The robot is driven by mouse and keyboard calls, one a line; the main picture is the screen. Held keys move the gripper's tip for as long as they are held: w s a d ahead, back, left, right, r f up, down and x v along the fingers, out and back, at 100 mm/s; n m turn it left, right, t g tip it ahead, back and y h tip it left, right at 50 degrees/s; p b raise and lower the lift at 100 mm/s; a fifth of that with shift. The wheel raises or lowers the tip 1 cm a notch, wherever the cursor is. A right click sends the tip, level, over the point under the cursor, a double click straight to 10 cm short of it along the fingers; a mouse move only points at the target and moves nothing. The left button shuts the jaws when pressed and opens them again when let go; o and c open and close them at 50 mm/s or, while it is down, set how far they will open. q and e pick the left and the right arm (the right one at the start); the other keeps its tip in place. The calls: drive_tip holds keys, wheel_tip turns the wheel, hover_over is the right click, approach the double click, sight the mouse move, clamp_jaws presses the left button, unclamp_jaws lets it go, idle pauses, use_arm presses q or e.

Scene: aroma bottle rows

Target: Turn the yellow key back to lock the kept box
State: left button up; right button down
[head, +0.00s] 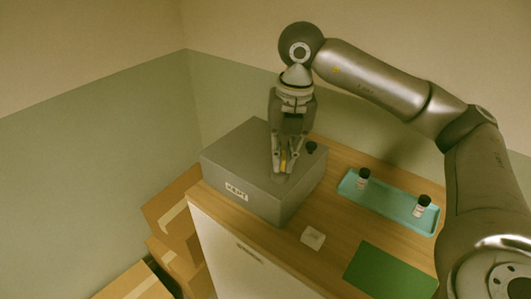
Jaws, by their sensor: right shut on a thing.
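The kept box (235,162) is a grey closed box with a white label (237,190) on its front, standing at the left end of the wooden counter. My right gripper (283,166) reaches down from above onto the top of the box, near its right front part. It is shut on the yellow key (283,161), of which only a small yellow strip shows between the fingers. The keyhole and the key's exact turn are hidden by the fingers. A small black knob (311,147) sits on the box top, right of the gripper. My left gripper is not in view.
A teal tray (391,203) with two dark, white-labelled bottles (363,179) (421,206) lies right of the box. A small white block (313,238) and a green mat (390,272) lie in front. Cardboard boxes (172,208) stand on the floor at left.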

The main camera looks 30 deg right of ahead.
drive_tip(key=n, duration=0.5)
drive_tip(key=shift+g, duration=0.3)
drive_tip(key=n+b, duration=0.1)
drive_tip(key=n, duration=0.3)
drive_tip(key=shift+n, duration=0.3)
drive_tip(key=c, duration=1.5)
unclamp_jaws()
drive_tip(key=shift+a, duration=0.1)
wheel_tip(320, 180, up, 7)
drive_tip(key=p, duration=0.6)
drive_tip(key=shift+r, duration=0.1)
